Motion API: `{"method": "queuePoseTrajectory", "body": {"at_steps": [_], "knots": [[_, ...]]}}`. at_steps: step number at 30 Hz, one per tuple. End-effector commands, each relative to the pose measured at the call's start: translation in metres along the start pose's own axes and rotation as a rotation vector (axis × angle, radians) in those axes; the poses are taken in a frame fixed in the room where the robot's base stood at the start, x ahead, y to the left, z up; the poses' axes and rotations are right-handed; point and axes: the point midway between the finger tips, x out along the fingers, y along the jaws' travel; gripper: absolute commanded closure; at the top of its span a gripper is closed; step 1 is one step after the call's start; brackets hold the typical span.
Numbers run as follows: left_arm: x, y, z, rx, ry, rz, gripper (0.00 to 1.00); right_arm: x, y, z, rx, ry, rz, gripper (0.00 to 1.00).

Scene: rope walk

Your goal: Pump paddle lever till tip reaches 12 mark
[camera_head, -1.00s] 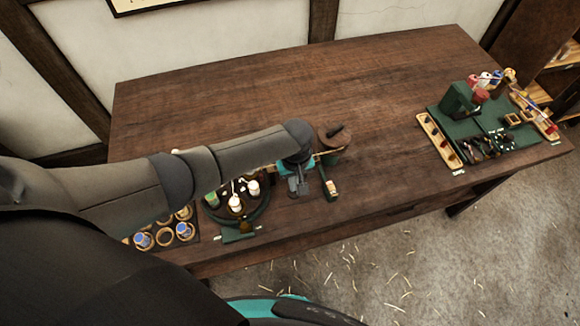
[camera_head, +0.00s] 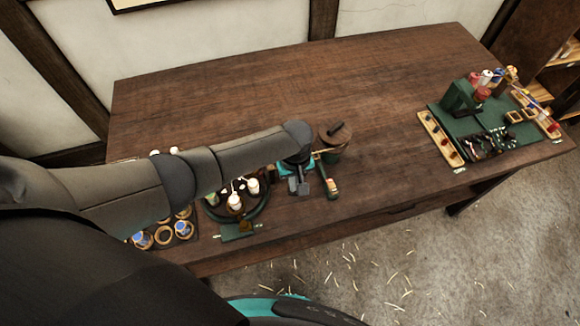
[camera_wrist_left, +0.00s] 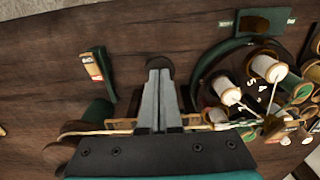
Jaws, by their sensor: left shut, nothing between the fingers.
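My left gripper (camera_head: 298,187) is over the front of the bench, between the round green bobbin stand (camera_head: 262,208) and a small green upright with a pale label (camera_head: 331,185). In the left wrist view the two grey fingers of the gripper (camera_wrist_left: 159,78) are together and empty. A dark round knob (camera_wrist_left: 160,64) shows at their tips; I cannot tell whether they touch it or whether it belongs to the paddle lever. The lever's tip and the 12 mark cannot be made out. My right gripper is not in view.
White bobbins (camera_wrist_left: 270,68) with cords crowd the stand. A brown drum with a dark handle (camera_head: 335,133) is just behind the gripper. A green tool board (camera_head: 452,124) lies at the right. The back and middle of the bench (camera_head: 230,95) are clear.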

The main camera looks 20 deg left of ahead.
Motion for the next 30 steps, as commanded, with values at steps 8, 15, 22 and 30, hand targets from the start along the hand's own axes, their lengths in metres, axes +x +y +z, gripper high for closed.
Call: {"method": "queuePoseTrajectory", "body": {"at_steps": [8,15,22,30], "knots": [[0.011,0.0,0.001,0.001,-0.001,0.001,1.0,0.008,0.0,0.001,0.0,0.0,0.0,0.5],[0.02,0.0,0.002,0.0,-0.002,0.0,1.0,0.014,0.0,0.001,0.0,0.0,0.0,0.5],[0.028,0.0,0.002,0.0,-0.001,-0.001,1.0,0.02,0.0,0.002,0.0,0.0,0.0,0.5],[0.037,-0.001,0.002,0.0,0.0,-0.001,1.0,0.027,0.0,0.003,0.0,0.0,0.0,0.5]]}}
